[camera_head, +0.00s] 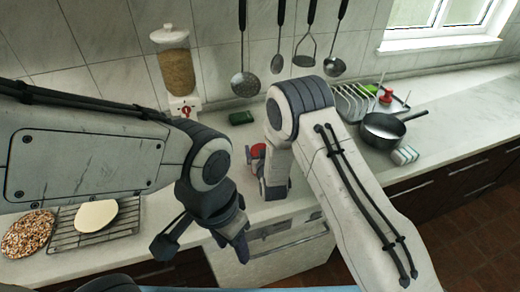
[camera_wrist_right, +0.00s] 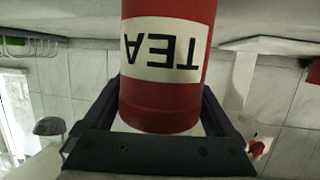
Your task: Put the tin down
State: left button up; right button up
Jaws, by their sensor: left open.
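The red tin (camera_wrist_right: 168,105) with a cream label reading TEA fills the middle of the right wrist view, where it appears upside down. My right gripper (camera_wrist_right: 160,120) has a finger on each side of it and is shut on it. In the head view a little of the red tin (camera_head: 257,151) shows beside my right gripper (camera_head: 272,188), above the counter's front part; the arm hides the rest. I cannot tell whether its base touches the counter. My left gripper (camera_head: 204,246) is open and empty in front of the counter edge.
A cooling rack (camera_head: 68,237) is left. Utensils hang above.

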jog(key=shift+o, duration=0.2)
jog(key=shift+r, duration=0.2)
jog(key=shift+s, duration=0.35)
jog(key=s+a+r+n+g+y+b, duration=0.15)
jog(key=s+r+g, duration=0.25)
jog(key=s, duration=0.8)
jog(key=s+a+r+n+g+b, duration=0.15)
jog(key=s+r+g, duration=0.3)
jog(key=s, duration=0.75)
jog(key=s+d+r+n+g+h, duration=0.1)
jog(key=s+d+r+g, duration=0.1)
jog(key=s, duration=0.6)
jog(key=s+d+r+n+g+h, duration=0.1)
jog(key=s+d+r+g, duration=0.2)
jog(key=s, duration=0.5)
jog(key=shift+s+d+n+g+h+p, duration=0.15)
jog(key=shift+d+n+g+h+p, duration=0.25)
jog(key=shift+d, duration=0.75)
